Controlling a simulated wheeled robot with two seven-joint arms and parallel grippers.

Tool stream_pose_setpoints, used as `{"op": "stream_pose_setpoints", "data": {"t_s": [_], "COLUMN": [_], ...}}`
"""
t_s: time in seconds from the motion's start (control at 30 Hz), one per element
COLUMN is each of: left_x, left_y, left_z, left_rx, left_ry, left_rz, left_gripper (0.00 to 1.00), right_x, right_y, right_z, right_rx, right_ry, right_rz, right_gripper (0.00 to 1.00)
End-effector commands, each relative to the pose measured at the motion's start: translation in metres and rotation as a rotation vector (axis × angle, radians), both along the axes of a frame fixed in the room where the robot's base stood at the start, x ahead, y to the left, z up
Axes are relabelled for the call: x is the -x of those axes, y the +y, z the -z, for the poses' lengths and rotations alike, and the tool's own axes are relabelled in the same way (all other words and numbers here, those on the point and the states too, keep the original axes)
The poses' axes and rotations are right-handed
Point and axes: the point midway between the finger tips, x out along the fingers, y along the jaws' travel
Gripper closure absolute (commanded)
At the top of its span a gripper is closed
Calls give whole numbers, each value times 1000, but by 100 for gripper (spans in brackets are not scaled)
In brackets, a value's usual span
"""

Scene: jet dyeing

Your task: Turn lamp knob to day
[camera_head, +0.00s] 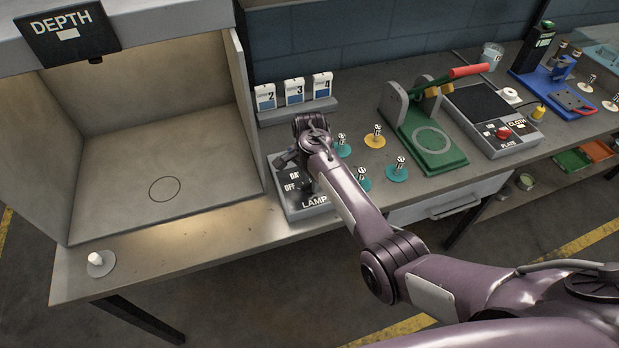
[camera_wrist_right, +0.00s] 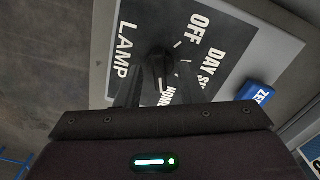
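The lamp control box (camera_head: 306,203) stands on the bench right of the booth, its dark plate lettered LAMP, OFF and DAY. My right gripper (camera_head: 291,161) is low over it; the arm hides part of the plate. In the right wrist view, the black lamp knob (camera_wrist_right: 160,63) stands on the plate (camera_wrist_right: 205,62) among the labels OFF, DAY and a partly hidden HOME. The dark fingers of the right gripper (camera_wrist_right: 157,88) show apart, one on each side of the knob. I see no clear grip on it. The knob's exact setting is unclear. My left gripper is out of view.
The grey booth (camera_head: 150,150) with its DEPTH sign is at left. Numbered cards (camera_head: 294,91) stand behind the box. Several small weights on coloured discs (camera_head: 397,173) and a green press (camera_head: 430,140) are to the right. A white button (camera_head: 100,263) sits front left.

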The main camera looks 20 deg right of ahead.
Motion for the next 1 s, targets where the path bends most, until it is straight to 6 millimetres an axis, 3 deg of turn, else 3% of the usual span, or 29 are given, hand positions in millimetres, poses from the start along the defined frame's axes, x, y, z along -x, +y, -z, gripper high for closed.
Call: {"op": "stream_pose_setpoints", "data": {"t_s": [0.03,0.3,0.67,1.0], "left_x": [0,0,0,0], "left_y": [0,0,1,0], "left_z": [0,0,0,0], "left_rx": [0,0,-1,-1], "left_ry": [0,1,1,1], "left_rz": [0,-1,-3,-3], "left_gripper": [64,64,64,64], "right_x": [0,0,0,0], "right_y": [0,0,-1,-1], "right_z": [0,0,0,0], "right_rx": [0,0,1,1], "right_ry": [0,1,0,-1], "right_rz": [0,0,-35,-251], "right_gripper": [67,100,100,100]}}
